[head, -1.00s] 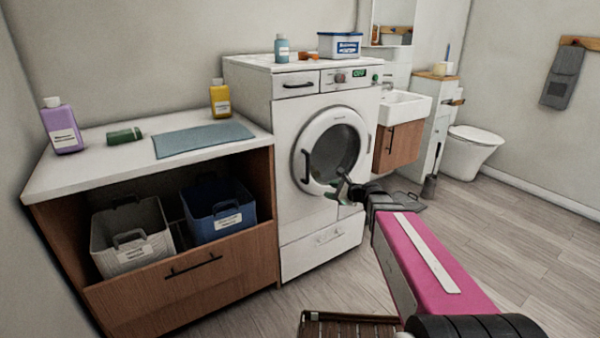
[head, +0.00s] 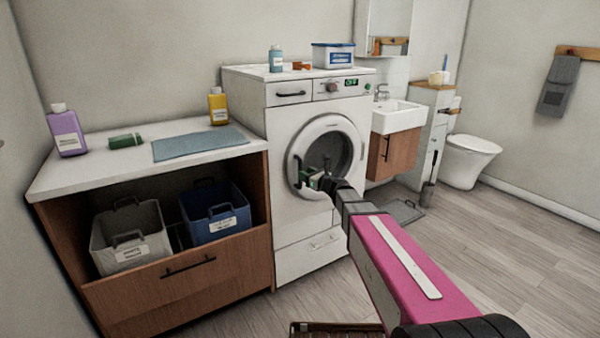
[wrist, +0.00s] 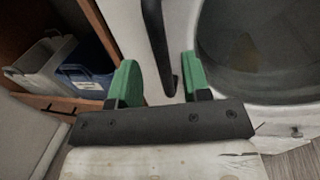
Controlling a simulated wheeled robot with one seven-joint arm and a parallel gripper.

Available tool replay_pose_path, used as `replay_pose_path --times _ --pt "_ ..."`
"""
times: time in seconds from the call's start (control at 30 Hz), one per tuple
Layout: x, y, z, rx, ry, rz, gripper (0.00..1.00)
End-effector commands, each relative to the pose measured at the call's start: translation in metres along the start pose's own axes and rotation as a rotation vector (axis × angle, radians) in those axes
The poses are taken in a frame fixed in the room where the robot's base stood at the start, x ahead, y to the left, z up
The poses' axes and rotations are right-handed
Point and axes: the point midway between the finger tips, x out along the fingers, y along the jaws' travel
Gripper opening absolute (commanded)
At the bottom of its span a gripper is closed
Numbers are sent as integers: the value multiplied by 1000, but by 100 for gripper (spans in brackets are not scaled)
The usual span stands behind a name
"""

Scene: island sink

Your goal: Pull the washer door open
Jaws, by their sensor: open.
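The white washer (head: 320,130) stands in the middle of the head view, with its round door (head: 330,130) closed. A dark vertical door handle (head: 298,168) is on the door's left side. In the wrist view the handle (wrist: 158,45) is a dark bar ahead of my gripper, between the lines of the fingers. My gripper (wrist: 160,82) is open with green fingertips, and its left and right fingers stand either side of the handle's lower end. In the head view my gripper (head: 316,182) is in front of the door's lower left, partly hidden by my arm.
A wooden cabinet (head: 235,262) with a grey basket (head: 128,238) and a blue basket (head: 215,212) stands left of the washer. A sink (head: 397,117) and a toilet (head: 468,160) are to the right.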

Motion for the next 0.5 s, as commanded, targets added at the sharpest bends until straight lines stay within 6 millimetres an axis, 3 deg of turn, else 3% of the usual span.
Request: replay_pose_path --times 0.03,0.2,0.5 --pt "13 -2 -1 0 -1 1 43" --pt "36 -1 0 0 0 1 43" --pt "43 0 0 -1 0 0 43"
